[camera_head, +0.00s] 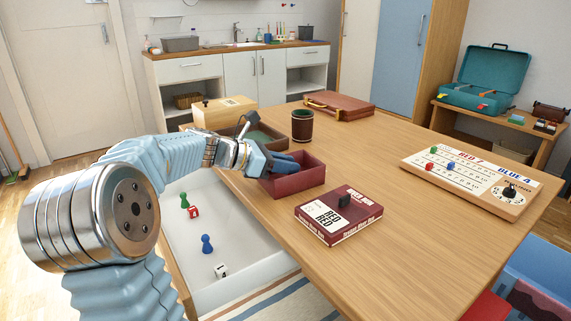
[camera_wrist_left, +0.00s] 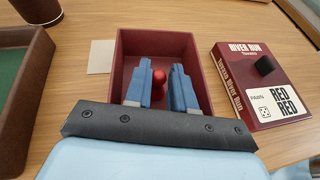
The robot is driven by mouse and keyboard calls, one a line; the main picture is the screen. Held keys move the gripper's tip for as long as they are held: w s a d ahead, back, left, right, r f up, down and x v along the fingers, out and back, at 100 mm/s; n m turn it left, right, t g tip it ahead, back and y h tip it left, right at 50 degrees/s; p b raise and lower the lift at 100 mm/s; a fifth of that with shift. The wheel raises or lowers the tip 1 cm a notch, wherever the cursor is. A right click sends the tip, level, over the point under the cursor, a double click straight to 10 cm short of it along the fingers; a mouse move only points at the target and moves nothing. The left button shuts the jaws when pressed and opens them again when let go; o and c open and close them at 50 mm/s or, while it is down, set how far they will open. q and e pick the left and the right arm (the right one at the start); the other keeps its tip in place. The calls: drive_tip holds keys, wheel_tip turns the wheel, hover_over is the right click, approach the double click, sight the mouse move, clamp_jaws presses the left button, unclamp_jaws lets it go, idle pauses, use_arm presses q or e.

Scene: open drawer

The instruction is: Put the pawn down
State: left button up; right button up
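A red pawn (camera_wrist_left: 159,78) shows by its round head between my left gripper's fingers, inside the open dark red box (camera_head: 300,187). The box also shows in the left wrist view (camera_wrist_left: 124,52). My left gripper (camera_head: 288,161) reaches over the box from the left; its blue fingers (camera_wrist_left: 163,85) stand apart. A gap shows between the pawn's head and the right finger. The pawn's lower part is mostly hidden, so I cannot tell whether it touches the box floor. The pawn is hidden in the head view. My right gripper is not in view.
The open white drawer (camera_head: 250,262) holds a green pawn (camera_head: 184,201), a blue pawn (camera_head: 206,244), a red die (camera_head: 193,212) and a white die (camera_head: 221,271). A River Run game box (camera_head: 324,228), a brown cup (camera_head: 302,125) and a green-lined tray (camera_wrist_left: 22,85) stand near the red box.

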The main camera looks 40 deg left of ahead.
use_arm(q)
drive_tip(key=o, duration=0.3)
drive_tip(key=shift+r, duration=0.1)
drive_tip(key=v, duration=1.2)
drive_tip(key=shift+r+p, duration=0.1)
drive_tip(key=shift+p, duration=0.25)
